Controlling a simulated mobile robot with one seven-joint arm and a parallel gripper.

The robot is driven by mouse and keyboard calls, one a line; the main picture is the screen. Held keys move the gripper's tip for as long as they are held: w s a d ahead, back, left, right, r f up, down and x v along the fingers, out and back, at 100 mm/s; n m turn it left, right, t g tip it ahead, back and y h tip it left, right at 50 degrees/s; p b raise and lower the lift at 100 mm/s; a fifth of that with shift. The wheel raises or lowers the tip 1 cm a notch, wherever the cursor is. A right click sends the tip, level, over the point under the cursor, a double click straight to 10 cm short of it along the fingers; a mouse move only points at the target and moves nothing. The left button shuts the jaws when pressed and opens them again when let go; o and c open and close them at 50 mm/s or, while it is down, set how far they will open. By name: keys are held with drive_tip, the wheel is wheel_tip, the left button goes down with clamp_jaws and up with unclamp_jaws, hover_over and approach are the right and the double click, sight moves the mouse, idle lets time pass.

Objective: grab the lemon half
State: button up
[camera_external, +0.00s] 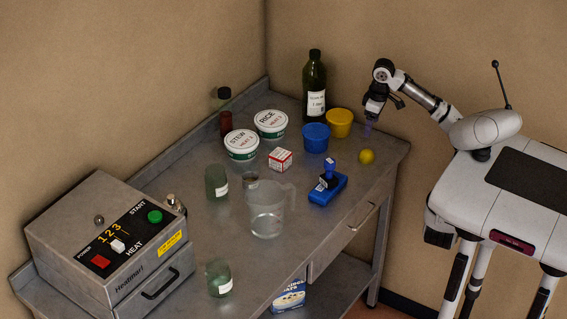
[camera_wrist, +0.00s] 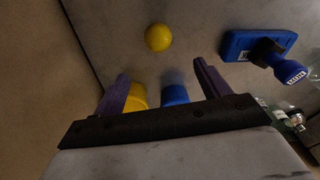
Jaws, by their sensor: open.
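The lemon half (camera_external: 366,157) is a small yellow round thing near the right end of the metal counter. In the wrist view the lemon half (camera_wrist: 158,38) lies on bare counter, beyond my fingertips. My gripper (camera_external: 369,124) hangs above the counter's right end, above and apart from the lemon half, near the yellow tub. In the wrist view my gripper (camera_wrist: 160,82) has its two purple fingers spread with nothing held between them. The lemon's cut face cannot be made out.
A yellow tub (camera_external: 340,122) and a blue tub (camera_external: 315,137) stand just left of my gripper; a dark bottle (camera_external: 314,88) is behind. A blue stamp on its pad (camera_external: 328,187) lies left of the lemon half. The counter's front edge (camera_external: 388,183) is close to the lemon half.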

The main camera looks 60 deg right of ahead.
sight(365, 151)
drive_tip(key=f, duration=0.5)
drive_tip(key=w+f, duration=0.1)
drive_tip(key=f, duration=0.1)
drive_tip(key=shift+a+f, duration=0.1)
drive_tip(key=shift+f, duration=0.15)
wheel_tip(365, 151, down, 5)
drive_tip(key=shift+f+p, duration=0.1)
drive_tip(key=shift+p, duration=0.35)
drive_tip(key=c, duration=1.1)
drive_tip(key=shift+o, duration=0.2)
